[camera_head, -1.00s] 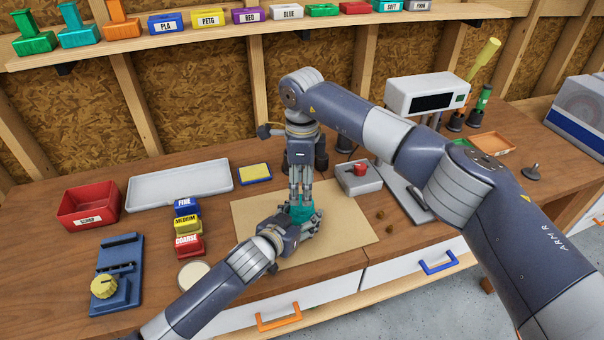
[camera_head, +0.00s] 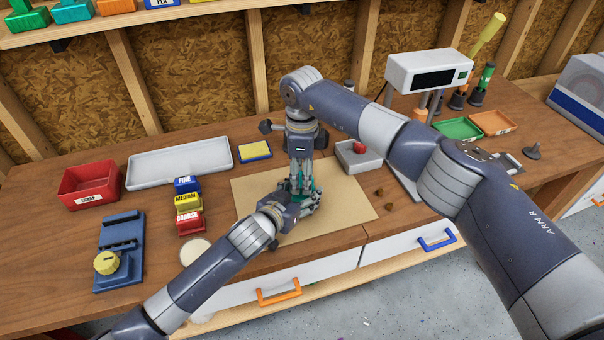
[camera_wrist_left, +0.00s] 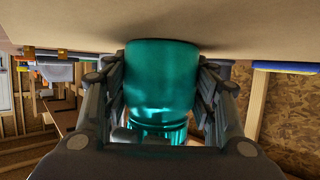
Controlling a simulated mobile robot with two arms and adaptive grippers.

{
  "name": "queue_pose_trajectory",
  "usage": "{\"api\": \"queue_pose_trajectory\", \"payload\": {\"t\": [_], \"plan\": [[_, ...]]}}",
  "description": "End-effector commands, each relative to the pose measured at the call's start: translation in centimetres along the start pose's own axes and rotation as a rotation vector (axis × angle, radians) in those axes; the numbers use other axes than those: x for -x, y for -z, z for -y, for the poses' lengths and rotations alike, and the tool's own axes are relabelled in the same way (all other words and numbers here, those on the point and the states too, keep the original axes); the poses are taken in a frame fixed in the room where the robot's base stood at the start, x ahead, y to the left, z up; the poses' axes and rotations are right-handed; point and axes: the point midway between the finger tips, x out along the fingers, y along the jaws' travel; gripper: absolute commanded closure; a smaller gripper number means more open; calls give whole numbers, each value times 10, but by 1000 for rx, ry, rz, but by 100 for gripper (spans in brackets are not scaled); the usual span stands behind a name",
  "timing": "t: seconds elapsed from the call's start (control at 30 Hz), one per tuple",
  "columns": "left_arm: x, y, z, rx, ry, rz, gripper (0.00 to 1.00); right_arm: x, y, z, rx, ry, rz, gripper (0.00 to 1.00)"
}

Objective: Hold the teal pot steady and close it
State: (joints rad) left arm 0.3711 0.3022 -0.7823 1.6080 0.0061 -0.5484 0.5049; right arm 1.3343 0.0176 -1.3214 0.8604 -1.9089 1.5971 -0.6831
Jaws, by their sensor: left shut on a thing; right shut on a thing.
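The teal pot (camera_wrist_left: 160,75) stands on the mat (camera_head: 350,210) between the fingers of my left gripper (camera_head: 309,205), which is shut on its sides. The left wrist view shows it upside down, with the pot's wide smooth body at the top. Beyond the body is a ribbed teal part (camera_wrist_left: 176,131); I cannot tell whether it is the lid or the neck. My right gripper (camera_head: 302,190) points straight down over the pot and is shut on a teal piece, probably the lid. The fingers mostly hide that piece and the pot in the head view.
A grey box with a red knob (camera_head: 359,149) and small brown bits (camera_head: 380,192) lie to the right. Stacked coarse, medium and fine blocks (camera_head: 188,202), a round pale disc (camera_head: 195,250) and a blue fixture (camera_head: 120,255) stand left.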

Motion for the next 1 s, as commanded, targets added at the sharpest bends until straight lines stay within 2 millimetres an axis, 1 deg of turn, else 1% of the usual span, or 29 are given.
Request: {"api": "queue_pose_trajectory", "payload": {"t": [0.13,0.23,0.6,0.7,0.73,0.87,0.9,1.0], "plan": [[0,-1,0,0,0,1,100,0,0,0,-30,-1,0,83],[0,-1,0,0,0,1,100,0,0,0,-137,-1,0,83],[0,-1,0,0,1,1,100,0,0,0,-819,-1,-1,83],[0,-1,0,0,1,1,100,-1,0,0,-971,-1,-1,83],[0,-1,0,0,1,1,100,-1,0,0,-1008,-1,-1,83],[0,-1,0,0,1,1,100,-1,0,0,-995,-1,-1,83],[0,-1,0,0,1,1,100,-1,0,0,-995,-1,-1,50],[0,-1,0,0,1,1,100,-1,0,0,-994,-1,0,31]]}}
